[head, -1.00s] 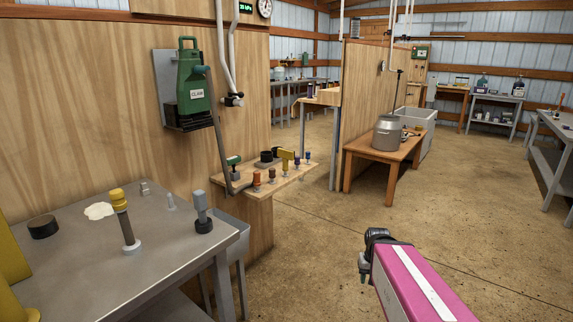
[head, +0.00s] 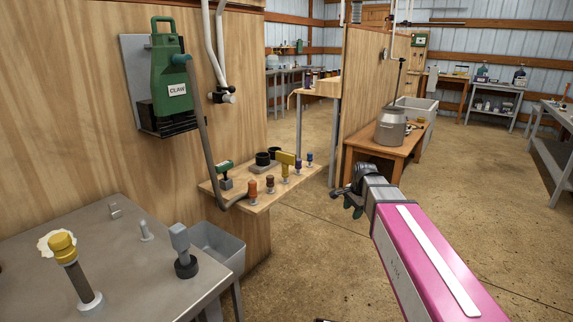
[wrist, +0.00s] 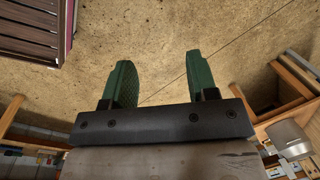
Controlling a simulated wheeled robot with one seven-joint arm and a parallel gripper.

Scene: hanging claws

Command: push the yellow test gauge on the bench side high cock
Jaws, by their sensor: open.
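A yellow T-shaped piece (head: 286,162), which looks like the test gauge, stands on a small wooden shelf (head: 250,204) among coloured plugs. White pipes hang down the wooden wall with a dark and white cock (head: 222,96) at their lower end; I cannot tell for sure that this is the bench side high cock. My gripper (head: 352,204) is to the right of the shelf, apart from it, over the floor. In the wrist view its two green fingers (wrist: 160,76) are spread with only floor between them.
A metal bench (head: 90,290) at the lower left holds a yellow-topped post (head: 63,250) and a grey one (head: 181,250). A green claw unit (head: 172,85) hangs on the wall with a hose. A wooden table (head: 385,150) bears a metal can (head: 390,128).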

